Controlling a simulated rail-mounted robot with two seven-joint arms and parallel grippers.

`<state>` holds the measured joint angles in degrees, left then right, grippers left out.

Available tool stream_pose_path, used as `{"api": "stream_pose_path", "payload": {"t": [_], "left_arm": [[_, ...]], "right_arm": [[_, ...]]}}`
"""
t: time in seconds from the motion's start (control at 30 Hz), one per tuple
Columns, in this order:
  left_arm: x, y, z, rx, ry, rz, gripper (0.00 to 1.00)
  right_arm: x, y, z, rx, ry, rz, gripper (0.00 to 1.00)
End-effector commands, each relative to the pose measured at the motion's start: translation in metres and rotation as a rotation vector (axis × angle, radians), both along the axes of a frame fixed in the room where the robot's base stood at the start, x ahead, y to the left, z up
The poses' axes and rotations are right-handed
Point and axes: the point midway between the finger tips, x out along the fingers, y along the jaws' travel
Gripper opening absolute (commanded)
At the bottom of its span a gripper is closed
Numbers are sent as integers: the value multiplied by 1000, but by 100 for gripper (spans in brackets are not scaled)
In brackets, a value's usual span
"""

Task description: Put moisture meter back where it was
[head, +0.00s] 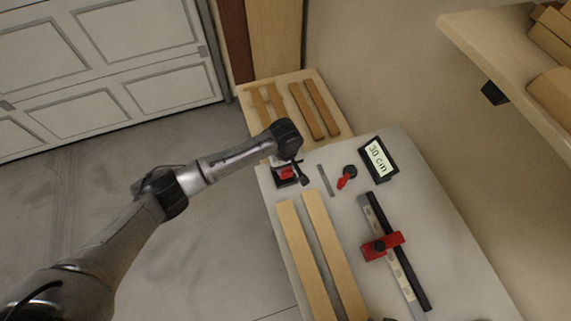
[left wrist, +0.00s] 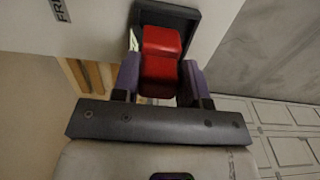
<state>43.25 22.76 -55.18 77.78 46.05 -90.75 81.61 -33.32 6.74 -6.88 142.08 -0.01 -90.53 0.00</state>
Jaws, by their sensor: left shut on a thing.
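My right gripper is not in view.
Two long wooden strips (head: 316,235) lie on the bench top (head: 450,245). A wooden surface with several slats (head: 314,110) lies beyond. A shelf (head: 500,50) overhangs at right.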

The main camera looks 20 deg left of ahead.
Motion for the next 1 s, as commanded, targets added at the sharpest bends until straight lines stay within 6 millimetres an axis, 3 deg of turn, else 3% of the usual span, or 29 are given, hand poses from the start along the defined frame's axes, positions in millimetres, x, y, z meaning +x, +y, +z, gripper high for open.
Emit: {"api": "stream_pose_path", "payload": {"t": [0.4, 0.43, 0.6, 0.7, 1.0], "left_arm": [[0, 0, -7, 0, 0, 0, 12], [0, 0, -8, 0, 0, 0, 41], [0, 0, -8, 0, 0, 0, 57], [0, 0, -8, 0, 0, 0, 66], [1, 0, -4, 1, -2, -1, 66]], "right_arm": [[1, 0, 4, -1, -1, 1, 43], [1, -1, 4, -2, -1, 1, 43], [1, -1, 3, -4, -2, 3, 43], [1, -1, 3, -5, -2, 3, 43], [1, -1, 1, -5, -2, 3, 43]]}}
